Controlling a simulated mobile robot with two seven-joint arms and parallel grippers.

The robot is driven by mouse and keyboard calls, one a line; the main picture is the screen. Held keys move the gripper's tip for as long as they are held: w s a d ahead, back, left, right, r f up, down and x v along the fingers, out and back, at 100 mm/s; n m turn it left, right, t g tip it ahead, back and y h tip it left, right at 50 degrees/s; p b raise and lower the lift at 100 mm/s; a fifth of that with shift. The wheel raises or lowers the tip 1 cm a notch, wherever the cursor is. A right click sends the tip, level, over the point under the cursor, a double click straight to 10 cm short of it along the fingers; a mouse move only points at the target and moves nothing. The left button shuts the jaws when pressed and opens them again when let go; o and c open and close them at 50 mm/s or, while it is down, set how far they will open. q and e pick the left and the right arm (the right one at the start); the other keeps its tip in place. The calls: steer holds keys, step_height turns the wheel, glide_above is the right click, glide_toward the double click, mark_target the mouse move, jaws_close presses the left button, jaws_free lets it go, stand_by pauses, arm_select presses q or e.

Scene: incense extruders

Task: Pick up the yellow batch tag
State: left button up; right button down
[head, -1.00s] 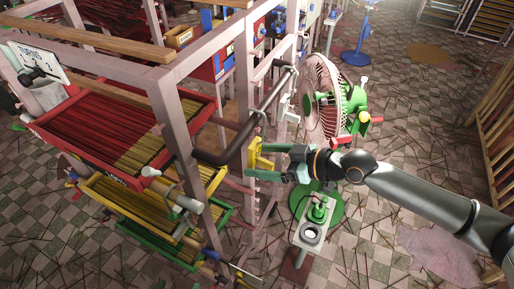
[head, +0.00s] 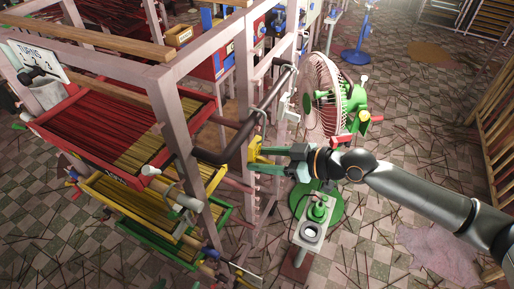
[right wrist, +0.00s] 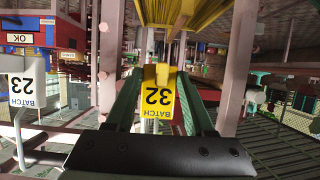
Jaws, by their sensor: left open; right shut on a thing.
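The yellow batch tag (right wrist: 158,97) reads "BATCH 32", upside down, in the right wrist view. It stands between the two green fingers of my right gripper (right wrist: 158,105), which are shut on it. In the head view the tag (head: 256,153) is a small yellow patch at the fingertips of my right gripper (head: 258,161), beside the rack's post. My right arm reaches in from the right. I cannot make out my left gripper in either view.
A white batch tag (right wrist: 22,90) reading "23" stands to the left in the wrist view. The rack holds red (head: 62,133), yellow and green trays of sticks. A fan (head: 320,95) stands just behind my right gripper. Floor right of my arm is mostly open, with scattered sticks.

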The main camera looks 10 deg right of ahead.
mark_target(257, 149)
steer(key=shift+r, duration=0.1)
steer(key=shift+r, duration=0.55)
step_height(257, 149, up, 2)
steer(key=shift+s+r+p, duration=0.15)
steer(key=shift+r+p, duration=0.05)
steer(key=shift+p, duration=0.1)
steer(key=s+d+r+p, duration=0.2)
steer(key=s+r+p, duration=0.5)
steer(key=s+r, duration=0.5)
steer(key=shift+s+d, duration=0.2)
steer(key=shift+s, duration=0.6)
steer(key=shift+d, duration=0.1)
